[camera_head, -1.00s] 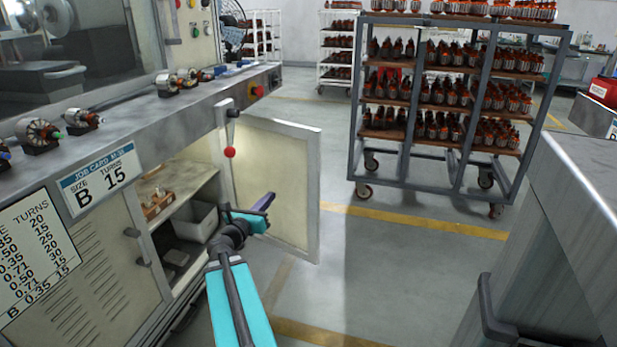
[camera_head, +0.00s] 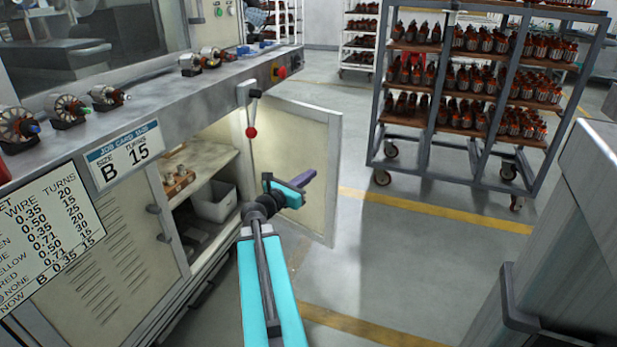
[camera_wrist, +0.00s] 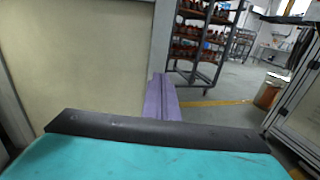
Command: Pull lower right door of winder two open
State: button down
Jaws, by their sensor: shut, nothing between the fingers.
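The lower right door (camera_head: 312,168) of the winder (camera_head: 110,235) stands open, swung out from the cabinet, with its cream inner face showing. It also fills the left of the wrist view (camera_wrist: 80,55). My gripper (camera_head: 305,179) is shut and empty, with its purple fingers in front of the door's inner face and pointing toward its free edge. In the wrist view the fingers (camera_wrist: 161,98) overlap the door's edge; I cannot tell whether they touch it. Inside the open cabinet are a shelf with a small wooden tray (camera_head: 178,180) and a grey bin (camera_head: 213,203).
A rack (camera_head: 455,100) on casters, loaded with armatures, stands behind the door. A grey cabinet (camera_head: 570,240) with a dark handle is at the right. A lever with a red knob (camera_head: 251,132) hangs above the opening. Floor between door and grey cabinet is clear.

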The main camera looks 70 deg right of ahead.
aim_at(334, 158)
jog(key=b+x, duration=0.2)
jog(key=x, duration=0.9)
jog(key=shift+d, duration=0.3)
jog(key=shift+s+d, duration=0.1)
